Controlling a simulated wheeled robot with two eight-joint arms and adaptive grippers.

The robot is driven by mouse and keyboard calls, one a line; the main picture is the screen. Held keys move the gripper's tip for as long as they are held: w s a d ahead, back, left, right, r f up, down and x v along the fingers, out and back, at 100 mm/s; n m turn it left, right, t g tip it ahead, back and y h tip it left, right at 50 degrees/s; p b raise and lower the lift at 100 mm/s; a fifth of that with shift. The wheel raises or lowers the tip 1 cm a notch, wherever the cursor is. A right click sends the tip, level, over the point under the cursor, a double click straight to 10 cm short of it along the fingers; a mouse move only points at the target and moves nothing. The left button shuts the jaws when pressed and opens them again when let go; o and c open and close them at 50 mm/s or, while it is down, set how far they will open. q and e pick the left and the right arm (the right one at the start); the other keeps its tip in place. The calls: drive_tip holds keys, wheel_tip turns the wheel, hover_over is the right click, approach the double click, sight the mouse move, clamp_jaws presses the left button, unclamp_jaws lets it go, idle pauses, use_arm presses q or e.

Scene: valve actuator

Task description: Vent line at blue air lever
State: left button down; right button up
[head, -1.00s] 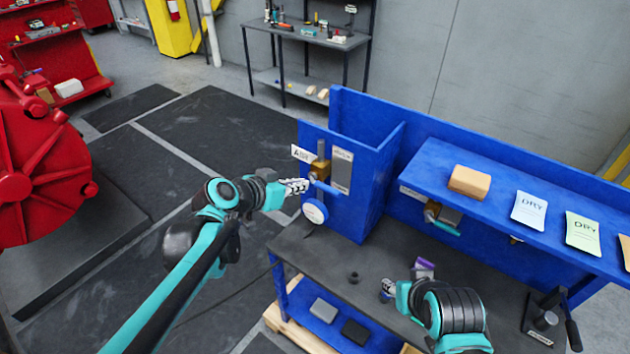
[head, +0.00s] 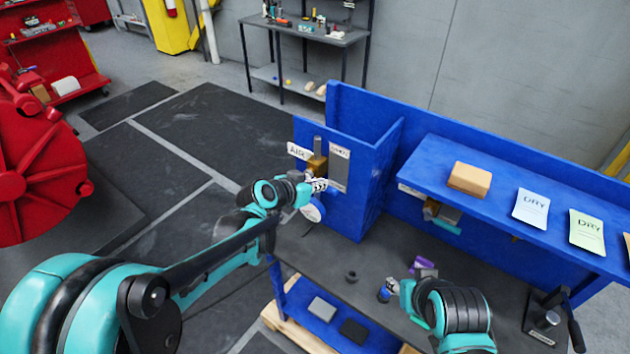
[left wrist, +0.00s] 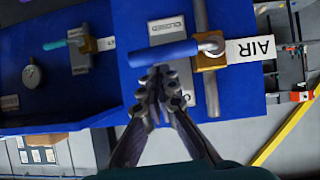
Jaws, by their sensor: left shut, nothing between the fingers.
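The blue air lever (left wrist: 165,53) sits on a brass valve (left wrist: 210,52) beside the AIR label (left wrist: 252,50) in the left wrist view. The lever lies across the grey pipe (left wrist: 211,95), over a grey plate. In the head view the valve (head: 317,166) shows on the blue panel, and my gripper hides most of the lever. My left gripper (left wrist: 159,76) is shut and empty, its fingertips right at the lever's edge; I cannot tell whether they touch. It also shows in the head view (head: 319,185). My right gripper (head: 391,286) is low over the bench; its fingers are unclear.
A second valve with a teal lever (left wrist: 66,43) is further along the panel. The dark bench (head: 320,255) holds a small black ring (head: 351,276) and a purple item (head: 424,263). Floor left of the bench is open.

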use_arm(q)
drive_tip(key=shift+w+d+f, duration=0.15)
drive_tip(key=shift+w+f, duration=0.05)
drive_tip(key=shift+f, duration=0.1)
drive_tip(key=shift+s, duration=0.1)
drive_tip(key=shift+d+f+b, duration=0.1)
drive_tip(key=shift+f+b, duration=0.5)
drive_tip(key=shift+b, duration=0.05)
drive_tip(key=shift+r, duration=0.1)
